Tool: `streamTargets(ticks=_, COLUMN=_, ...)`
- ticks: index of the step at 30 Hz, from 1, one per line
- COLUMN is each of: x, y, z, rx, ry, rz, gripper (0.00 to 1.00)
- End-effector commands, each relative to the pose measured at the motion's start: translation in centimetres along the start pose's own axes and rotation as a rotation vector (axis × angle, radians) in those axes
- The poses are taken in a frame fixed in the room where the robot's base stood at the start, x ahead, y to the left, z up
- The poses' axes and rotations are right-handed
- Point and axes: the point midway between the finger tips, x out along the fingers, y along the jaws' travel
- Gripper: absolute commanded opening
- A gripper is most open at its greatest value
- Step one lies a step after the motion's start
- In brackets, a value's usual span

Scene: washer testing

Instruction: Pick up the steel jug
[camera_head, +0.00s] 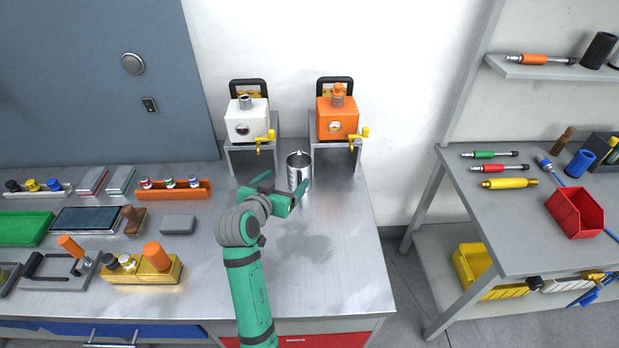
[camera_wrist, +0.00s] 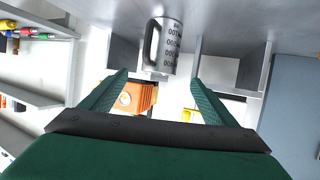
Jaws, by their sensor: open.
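The steel jug (camera_head: 299,170) stands upright on the metal bench, between and in front of the two small stands. In the wrist view the jug (camera_wrist: 168,46) shows dark printed markings and a dark handle on its left side, and that picture looks upside down. My gripper (camera_head: 288,192) is open and empty, just in front of the jug in the head view. In the wrist view its two green fingers (camera_wrist: 158,82) are spread apart, with the jug beyond their tips and roughly between them. I cannot tell whether a finger touches the jug.
A white machine (camera_head: 246,121) and an orange machine (camera_head: 336,118) with yellow taps sit on stands behind the jug. An orange rack (camera_head: 174,192) and a yellow block (camera_head: 141,270) stand to the left. The bench right of my gripper is clear.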

Motion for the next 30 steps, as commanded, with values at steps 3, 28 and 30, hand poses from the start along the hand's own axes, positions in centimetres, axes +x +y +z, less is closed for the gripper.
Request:
streamTargets(ticks=3, x=0.8, y=0.2, z=-0.5, rx=0.025, ry=-0.013, rz=0.015, gripper=0.81)
streamTargets(ticks=28, x=10.2, y=-0.3, z=-1.1, rx=0.026, ry=-0.015, rz=0.016, gripper=0.81)
streamTargets(ticks=30, x=10.8, y=-0.3, z=-1.1, rx=0.026, ry=-0.015, rz=0.016, gripper=0.81)
